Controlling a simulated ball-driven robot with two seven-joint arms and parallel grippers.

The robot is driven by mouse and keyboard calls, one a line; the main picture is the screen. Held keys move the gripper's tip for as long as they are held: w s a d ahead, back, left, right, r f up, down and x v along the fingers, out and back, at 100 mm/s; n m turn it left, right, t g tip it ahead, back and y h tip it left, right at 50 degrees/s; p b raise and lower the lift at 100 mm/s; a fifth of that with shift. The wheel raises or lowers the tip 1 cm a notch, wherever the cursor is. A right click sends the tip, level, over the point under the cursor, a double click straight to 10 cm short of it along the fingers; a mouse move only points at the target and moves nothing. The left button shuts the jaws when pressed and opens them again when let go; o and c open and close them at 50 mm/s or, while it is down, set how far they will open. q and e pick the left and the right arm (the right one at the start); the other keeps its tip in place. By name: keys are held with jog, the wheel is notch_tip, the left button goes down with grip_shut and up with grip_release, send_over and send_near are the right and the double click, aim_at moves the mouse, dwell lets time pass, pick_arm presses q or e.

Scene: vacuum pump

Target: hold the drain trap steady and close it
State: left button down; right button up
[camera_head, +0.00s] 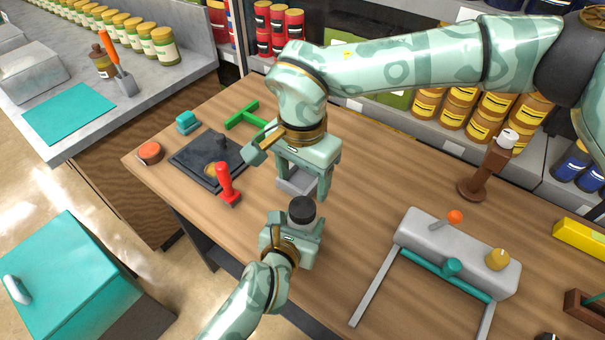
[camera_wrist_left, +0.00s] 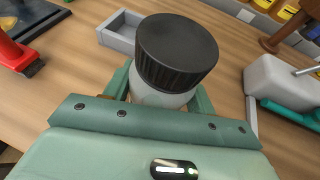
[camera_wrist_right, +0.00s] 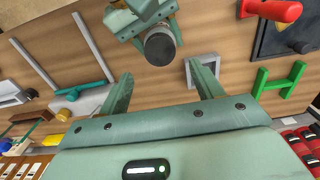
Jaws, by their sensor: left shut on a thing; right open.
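The drain trap is a small jar with a pale body (camera_wrist_left: 160,97) and a ribbed black cap (camera_wrist_left: 177,48). The cap sits on top of the body; I cannot tell how tight it is. My left gripper (camera_head: 300,228) is shut on the body, with a finger on each side, near the table's front edge. The cap also shows in the head view (camera_head: 302,209) and the right wrist view (camera_wrist_right: 160,46). My right gripper (camera_head: 304,188) is open and empty. It points down just behind the trap, over a small grey open tray (camera_head: 292,183), apart from the cap.
A red-handled tool (camera_head: 226,183) and a dark plate (camera_head: 196,166) lie to the left, with a green H-shaped piece (camera_head: 246,117) behind. A grey block (camera_head: 420,240) with metal legs and a teal bar stands to the right. A brown post (camera_head: 487,172) stands at the back right.

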aim_at(302, 207)
jog(key=shift+f, duration=4)
jog(key=c, duration=1)
jog(key=m, duration=0.9)
jog(key=shift+m, duration=0.4)
jog(key=o, duration=0.9)
jog(key=shift+o, duration=0.8)
